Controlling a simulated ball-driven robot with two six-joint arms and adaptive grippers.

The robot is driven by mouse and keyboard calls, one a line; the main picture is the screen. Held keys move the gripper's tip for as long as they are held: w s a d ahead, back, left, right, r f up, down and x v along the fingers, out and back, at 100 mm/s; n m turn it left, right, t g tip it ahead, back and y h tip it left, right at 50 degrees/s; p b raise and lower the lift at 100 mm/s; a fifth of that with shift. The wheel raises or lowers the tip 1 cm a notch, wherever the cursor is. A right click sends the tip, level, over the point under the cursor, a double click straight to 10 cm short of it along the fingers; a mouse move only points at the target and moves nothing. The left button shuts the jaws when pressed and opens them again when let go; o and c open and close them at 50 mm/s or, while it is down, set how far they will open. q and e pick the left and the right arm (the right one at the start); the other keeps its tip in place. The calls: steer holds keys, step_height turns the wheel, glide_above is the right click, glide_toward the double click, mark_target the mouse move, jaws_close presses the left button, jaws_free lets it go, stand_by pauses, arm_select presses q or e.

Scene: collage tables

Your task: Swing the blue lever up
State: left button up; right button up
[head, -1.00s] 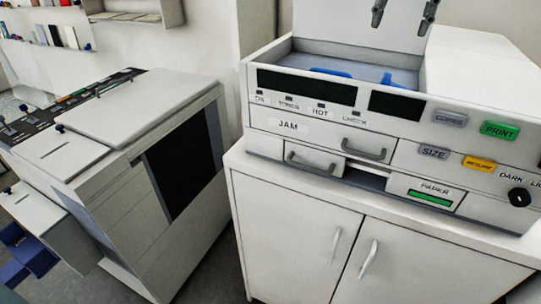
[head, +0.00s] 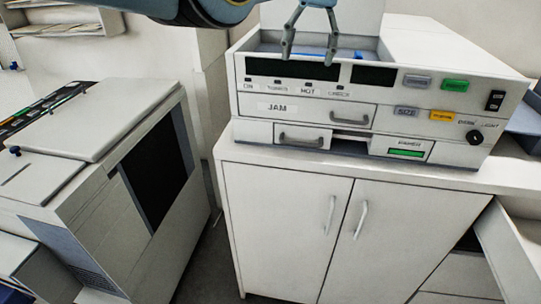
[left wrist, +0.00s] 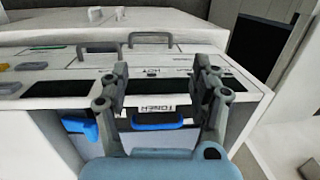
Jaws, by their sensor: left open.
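The blue lever (left wrist: 82,128) shows in the left wrist view as a chunky blue piece in the machine's open bay, left of a blue handle (left wrist: 158,123) under a TONER label. My left gripper (head: 310,52) is over the open bay of the white copier (head: 300,112) in the head view. Its two fingers are spread apart with nothing between them. In the left wrist view, the left gripper (left wrist: 163,80) has its fingers above the TONER label, to the right of the lever. In the head view the bay's front wall and the fingers partly hide the blue parts. My right gripper is not in view.
The copier stands on a white cabinet (head: 285,215). Its raised front wall and dark display strips edge the bay. A second grey-white machine (head: 100,190) stands at the left, with a narrow gap between. A white wall rises behind.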

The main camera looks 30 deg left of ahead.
arm_select(q)
steer(key=s+a+f+g+b, duration=0.1)
steer(key=s+f, duration=0.3)
steer(key=f, duration=0.7)
steer(key=s+a+f+g+b, duration=0.1)
steer(key=s+f, duration=0.4)
steer(key=f, duration=0.5)
steer(key=shift+f+g+b, duration=0.35)
steer(key=shift+g+b, duration=0.15)
steer(key=shift+b, duration=0.65)
steer(key=shift+s+f, duration=0.1)
steer(key=shift+s, duration=0.1)
